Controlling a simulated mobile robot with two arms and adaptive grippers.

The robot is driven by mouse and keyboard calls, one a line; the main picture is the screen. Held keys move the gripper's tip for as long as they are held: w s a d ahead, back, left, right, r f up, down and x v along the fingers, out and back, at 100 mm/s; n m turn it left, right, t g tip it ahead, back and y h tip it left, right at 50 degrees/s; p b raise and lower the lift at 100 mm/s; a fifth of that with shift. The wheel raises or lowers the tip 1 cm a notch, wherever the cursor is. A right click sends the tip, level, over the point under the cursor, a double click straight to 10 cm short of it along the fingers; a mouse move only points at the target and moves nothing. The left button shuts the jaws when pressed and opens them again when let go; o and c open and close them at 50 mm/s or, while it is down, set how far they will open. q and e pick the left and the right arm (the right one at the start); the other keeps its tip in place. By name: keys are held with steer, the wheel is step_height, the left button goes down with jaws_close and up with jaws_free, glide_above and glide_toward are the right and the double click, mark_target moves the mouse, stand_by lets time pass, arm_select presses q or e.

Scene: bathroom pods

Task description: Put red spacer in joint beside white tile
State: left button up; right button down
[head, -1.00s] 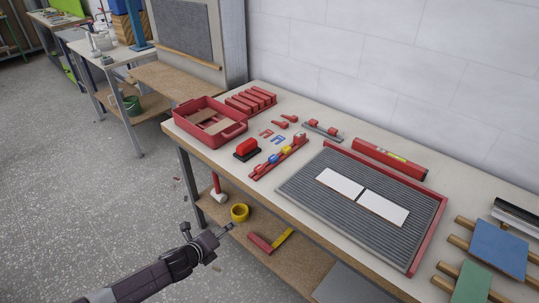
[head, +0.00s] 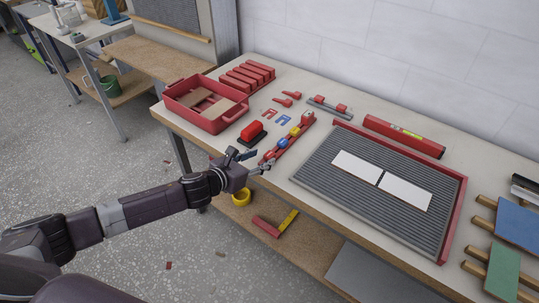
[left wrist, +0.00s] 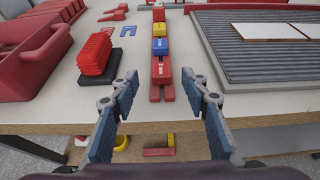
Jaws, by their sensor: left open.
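A red rail (head: 292,143) on the bench holds a row of small blocks: a red block (left wrist: 162,70) at the near end, then a blue block (left wrist: 160,46), a yellow one (left wrist: 159,29) and another red one.
A red block with a black base (head: 253,133) stands left of the rail, near the red tote (head: 207,121). A red level (head: 404,136) lies behind the ribbed board. Blue and green panels are at right. The bench front edge lies under the gripper.

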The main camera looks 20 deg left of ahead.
mark_target(268, 155)
arm_select(q)
steer(key=x, duration=0.3)
steer(key=shift+d, duration=0.2)
steer(key=shift+w+f, duration=0.1)
steer(key=shift+w, duration=0.15)
steer(key=c, duration=0.9)
steer(key=shift+c, duration=0.7)
arm_select(e)
steer(key=shift+w+a+r, duration=0.2)
steer(key=shift+a+r, duration=0.15)
steer(key=shift+a, duration=0.1)
arm_select(q)
steer(key=shift+w, duration=0.1)
